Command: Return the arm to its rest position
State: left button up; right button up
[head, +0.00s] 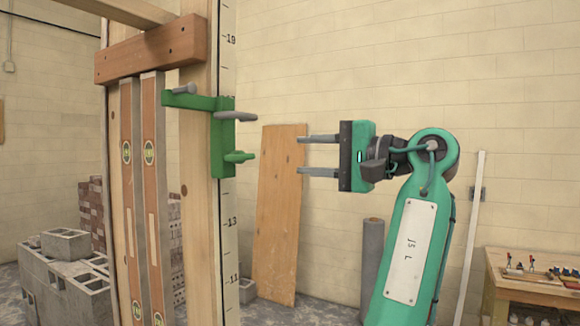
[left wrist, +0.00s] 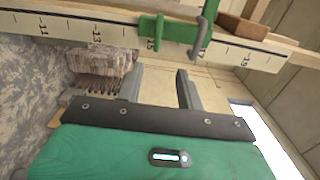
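My left gripper (head: 300,154) is in the middle right of the head view, on a green arm marked "JS L". Its two grey fingers point left and stand apart, with nothing between them. It is to the right of the green clamp (head: 222,140) on the numbered wooden post (head: 229,210), with a gap in the picture between fingertips and clamp. In the left wrist view the fingers (left wrist: 160,75) are also apart and empty, and the clamp (left wrist: 172,30) shows beyond them on the post (left wrist: 95,32). My right gripper is in neither view.
Grey blocks (head: 66,275) are stacked at lower left. A board (head: 280,215) and a dark roll (head: 372,262) stand near the wall. A workbench (head: 530,288) with small items is at lower right.

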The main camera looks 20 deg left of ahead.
pick_arm(q)
jog(key=shift+s+d, duration=0.1)
jog(key=shift+d, duration=0.3)
